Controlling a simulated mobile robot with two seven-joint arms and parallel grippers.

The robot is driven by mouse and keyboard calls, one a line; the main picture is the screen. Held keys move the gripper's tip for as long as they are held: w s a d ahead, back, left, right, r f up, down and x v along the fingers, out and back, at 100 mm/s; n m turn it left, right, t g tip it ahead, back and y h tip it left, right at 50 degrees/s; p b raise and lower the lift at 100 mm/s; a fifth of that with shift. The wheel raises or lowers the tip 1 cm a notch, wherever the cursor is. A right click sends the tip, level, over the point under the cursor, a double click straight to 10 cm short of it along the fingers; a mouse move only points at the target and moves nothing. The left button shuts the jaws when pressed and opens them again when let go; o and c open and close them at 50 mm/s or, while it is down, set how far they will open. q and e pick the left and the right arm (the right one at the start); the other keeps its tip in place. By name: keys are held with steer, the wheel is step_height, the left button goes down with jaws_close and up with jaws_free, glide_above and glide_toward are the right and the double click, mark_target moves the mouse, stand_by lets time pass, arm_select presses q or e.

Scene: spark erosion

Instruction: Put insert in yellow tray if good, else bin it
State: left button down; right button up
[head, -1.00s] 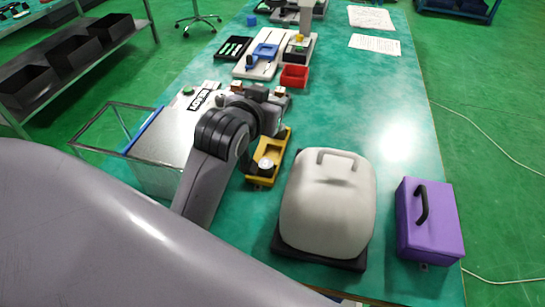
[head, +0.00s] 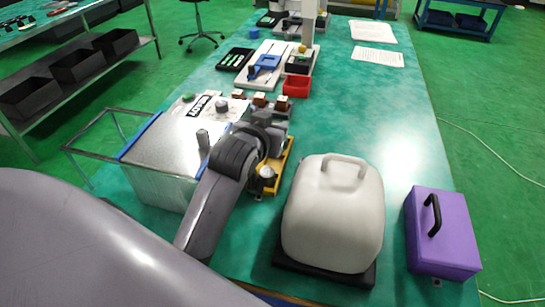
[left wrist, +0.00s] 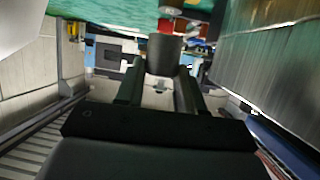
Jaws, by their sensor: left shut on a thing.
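My left gripper (left wrist: 162,80) shows in the left wrist view, shut on a dark grey cylindrical piece (left wrist: 164,55) between its fingers. This looks like the insert; its condition cannot be told. In the head view my left arm reaches over the bench beside the metal box, and its fingertips and held piece are hidden. The yellow tray (head: 286,158) lies just right of my left wrist, partly covered by it. A round grey item (head: 267,172) sits at its near end. A small red bin (head: 297,86) stands farther back. My right gripper is not in view.
A metal box (head: 160,150) with an open frame stands left of my arm. A white-grey domed cover (head: 333,215) and a purple case (head: 441,235) stand at front right. Small brown blocks (head: 260,99) stand beyond my wrist. The bench's right side is mostly clear.

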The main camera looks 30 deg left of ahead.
arm_select(q)
step_height(320, 180, down, 3)
steer(key=shift+f, duration=0.1)
step_height(320, 180, down, 4)
steer(key=shift+r+b, duration=0.1)
steer(key=shift+b, duration=0.45)
steer(key=shift+f, duration=0.45)
